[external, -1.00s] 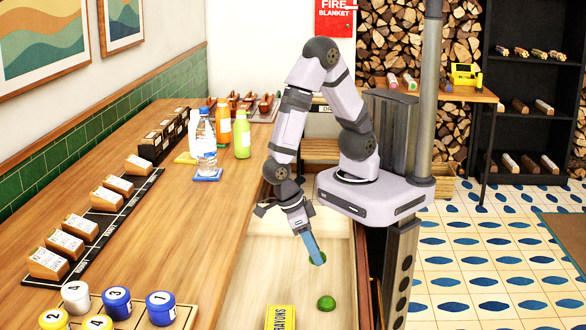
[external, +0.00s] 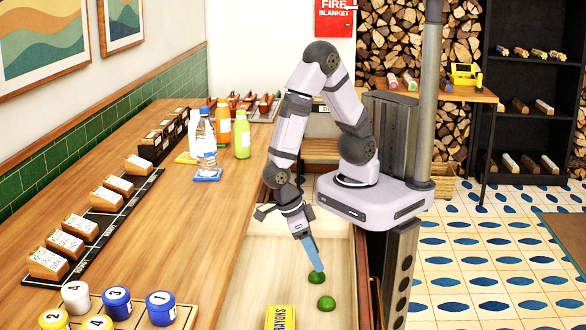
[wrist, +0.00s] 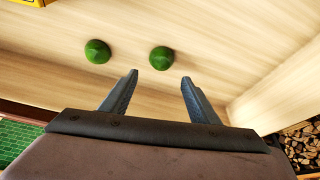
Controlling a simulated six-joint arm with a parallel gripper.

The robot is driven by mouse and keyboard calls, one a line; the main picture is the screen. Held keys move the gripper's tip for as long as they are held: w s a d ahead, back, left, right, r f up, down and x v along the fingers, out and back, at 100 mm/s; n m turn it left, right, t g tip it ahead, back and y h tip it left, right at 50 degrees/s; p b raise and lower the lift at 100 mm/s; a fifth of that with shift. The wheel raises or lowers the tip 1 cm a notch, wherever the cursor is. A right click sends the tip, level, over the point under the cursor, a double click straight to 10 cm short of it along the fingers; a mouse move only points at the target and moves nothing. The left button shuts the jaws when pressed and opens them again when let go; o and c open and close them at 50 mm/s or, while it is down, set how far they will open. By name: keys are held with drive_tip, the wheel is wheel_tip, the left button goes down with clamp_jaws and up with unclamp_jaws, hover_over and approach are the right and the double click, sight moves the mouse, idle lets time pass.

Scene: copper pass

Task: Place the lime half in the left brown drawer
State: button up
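Two green, dome-shaped lime pieces lie on the pale wooden floor of the open drawer (external: 262,290). One lime half (external: 317,277) is right at my fingertips; in the wrist view this lime half (wrist: 162,58) sits just beyond the gap between the fingers, not clasped. The other green piece (external: 326,303) lies nearer the camera; it also shows in the wrist view (wrist: 97,51), to the left. My gripper (external: 315,267) points down into the drawer. In the wrist view its two fingers (wrist: 160,77) are apart with nothing between them.
A yellow crayons box (external: 281,318) is at the near end of the drawer. The wooden counter (external: 200,235) to the left holds bottles (external: 242,134), a row of card holders (external: 65,243) and numbered pots (external: 161,308). The drawer floor around the limes is clear.

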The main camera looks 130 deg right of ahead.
drive_tip(key=shift+r+p, duration=0.8)
drive_tip(key=v, duration=1.1)
drive_tip(key=shift+w+d+r+b, duration=0.2)
drive_tip(key=shift+r+b, duration=0.1)
drive_tip(key=shift+b, duration=0.05)
drive_tip(key=s+d+f+m+t, duration=0.1)
drive_tip(key=m, duration=0.8)
drive_tip(key=f+m+t+h, duration=0.1)
drive_tip(key=m, duration=0.9)
drive_tip(key=s+d+f+m+t+h, duration=0.1)
drive_tip(key=m, duration=0.9)
drive_tip(key=shift+s+d+f+t, duration=0.1)
drive_tip(key=shift+s+d+t, duration=0.2)
drive_tip(key=shift+s+d, duration=0.1)
